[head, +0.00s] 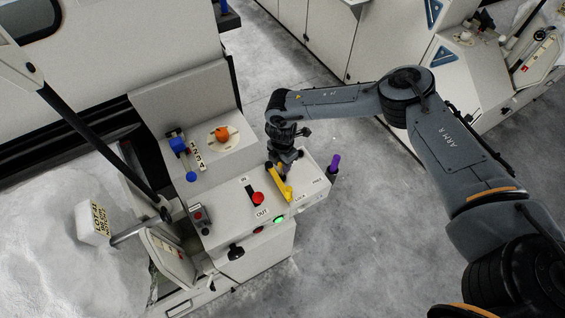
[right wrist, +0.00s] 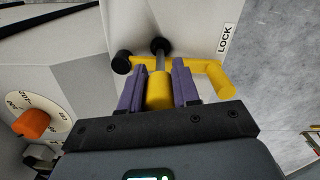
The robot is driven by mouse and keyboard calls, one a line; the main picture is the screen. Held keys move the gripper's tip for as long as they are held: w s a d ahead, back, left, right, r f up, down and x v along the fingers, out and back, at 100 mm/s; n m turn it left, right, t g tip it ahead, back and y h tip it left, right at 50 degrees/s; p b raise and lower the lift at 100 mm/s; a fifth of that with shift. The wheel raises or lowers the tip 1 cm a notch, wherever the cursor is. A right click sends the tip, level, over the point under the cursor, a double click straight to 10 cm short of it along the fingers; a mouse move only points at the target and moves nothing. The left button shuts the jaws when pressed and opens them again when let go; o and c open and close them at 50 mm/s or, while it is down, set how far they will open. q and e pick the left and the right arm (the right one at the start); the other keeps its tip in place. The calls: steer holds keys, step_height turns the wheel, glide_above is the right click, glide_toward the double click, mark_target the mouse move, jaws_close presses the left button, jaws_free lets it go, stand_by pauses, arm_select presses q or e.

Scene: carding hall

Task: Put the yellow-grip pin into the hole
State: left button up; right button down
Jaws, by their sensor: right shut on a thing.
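My right gripper (head: 284,167) is over the top of the white control box and points down at it. In the right wrist view, its two purple fingers (right wrist: 159,88) are shut on the yellow grip (right wrist: 159,95) of the pin. The pin's grey shaft (right wrist: 160,62) runs from the grip towards a dark round spot (right wrist: 161,45) on the panel, which looks like the hole. I cannot tell whether the tip is inside it. A yellow lever (right wrist: 218,79) lies across the panel beside the shaft, by the LOCK label (right wrist: 226,38). My left gripper is not in view.
A purple handle (head: 334,162) stands at the box's right edge. A red knob (head: 257,198) sits between the IN and OUT labels. An orange knob on a dial (head: 221,135) and a blue lever (head: 179,146) are further left. Grey floor lies right of the box.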

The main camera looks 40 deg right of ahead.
stand_by(0.5)
stand_by(0.5)
steer(key=shift+p, duration=0.5)
steer(key=shift+p, duration=0.3)
stand_by(0.5)
steer(key=shift+f+b, duration=0.3)
steer(key=shift+f, duration=0.15)
stand_by(0.3)
steer(key=shift+f+b, duration=0.5)
steer(key=shift+f, duration=0.3)
steer(key=shift+f+b, duration=0.7)
steer(key=shift+f, duration=0.45)
steer(key=shift+r, duration=0.15)
